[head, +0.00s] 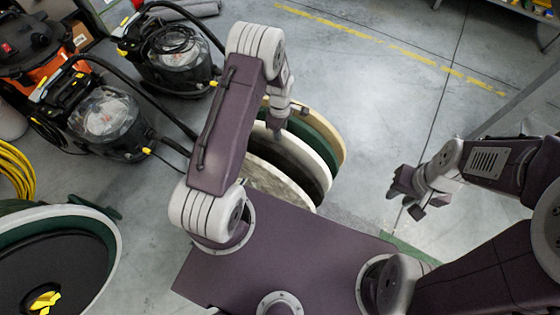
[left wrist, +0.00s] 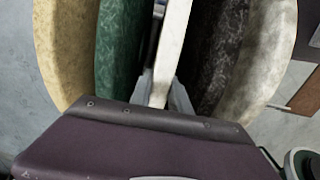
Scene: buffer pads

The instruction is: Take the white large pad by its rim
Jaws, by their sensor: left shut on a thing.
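Several large round pads stand on edge in a row beneath my left arm in the head view. The white large pad (head: 310,152) stands between a green pad (head: 322,138) and a dark pad (head: 312,172). In the left wrist view the white pad's rim (left wrist: 174,45) runs down between the fingers of my left gripper (left wrist: 163,95), which is shut on it. In the head view my left gripper (head: 276,127) is at the pads' upper edge, its fingertips partly hidden. My right gripper (head: 405,198) hangs empty over the floor, its fingers apart.
A tan pad (left wrist: 62,50) and a marbled pale pad (left wrist: 268,50) stand at the outer sides of the row. Vacuum machines (head: 105,115) with hoses stand at the left. A round pad machine (head: 60,255) is at the lower left. The floor beyond the pads is clear.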

